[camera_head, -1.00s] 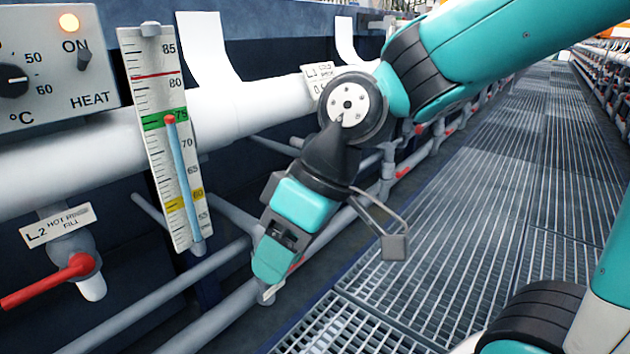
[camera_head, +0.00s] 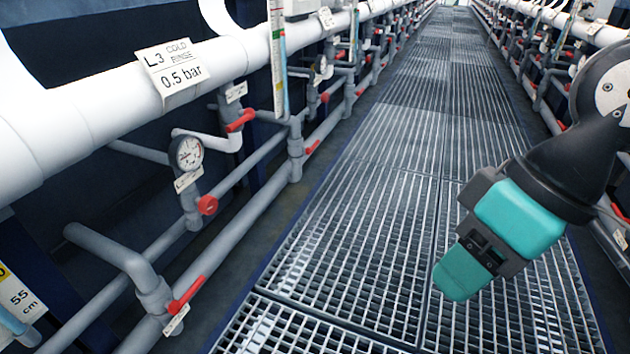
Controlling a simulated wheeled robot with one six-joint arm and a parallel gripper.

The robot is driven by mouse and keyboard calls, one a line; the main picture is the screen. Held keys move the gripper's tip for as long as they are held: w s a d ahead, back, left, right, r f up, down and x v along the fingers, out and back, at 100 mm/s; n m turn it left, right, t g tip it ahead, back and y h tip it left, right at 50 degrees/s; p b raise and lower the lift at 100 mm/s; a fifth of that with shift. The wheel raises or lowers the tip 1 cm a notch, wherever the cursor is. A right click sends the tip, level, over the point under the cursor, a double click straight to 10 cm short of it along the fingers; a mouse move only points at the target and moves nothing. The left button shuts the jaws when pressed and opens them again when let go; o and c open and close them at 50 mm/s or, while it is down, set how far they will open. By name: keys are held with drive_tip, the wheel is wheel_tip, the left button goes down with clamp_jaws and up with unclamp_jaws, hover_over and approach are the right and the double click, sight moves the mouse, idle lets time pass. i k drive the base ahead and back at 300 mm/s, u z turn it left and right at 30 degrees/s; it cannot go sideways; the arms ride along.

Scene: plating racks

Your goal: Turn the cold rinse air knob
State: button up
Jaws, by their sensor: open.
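A white sign (camera_head: 172,75) on the thick white pipe reads "L3 COLD RINSE 0.5 bar". Below it, a round pressure gauge (camera_head: 188,152) stands on a grey vertical pipe. A small red round knob (camera_head: 207,205) sits on that pipe under the gauge, with a small label between them, too small to read. My gripper (camera_head: 452,288) is open and empty, pointing down over the walkway at the right. It is well apart from the knob, to its right. Only one finger shows clearly.
Red lever handles (camera_head: 186,295) and (camera_head: 241,120) stick out from the grey pipes near the knob. A level scale (camera_head: 277,60) stands behind. The grated walkway (camera_head: 350,210) is clear between the pipes and my gripper. Another pipe row runs along the right.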

sight(207, 205)
drive_tip(key=z, duration=0.9)
drive_tip(key=i, duration=0.85)
drive_tip(key=u, duration=1.75)
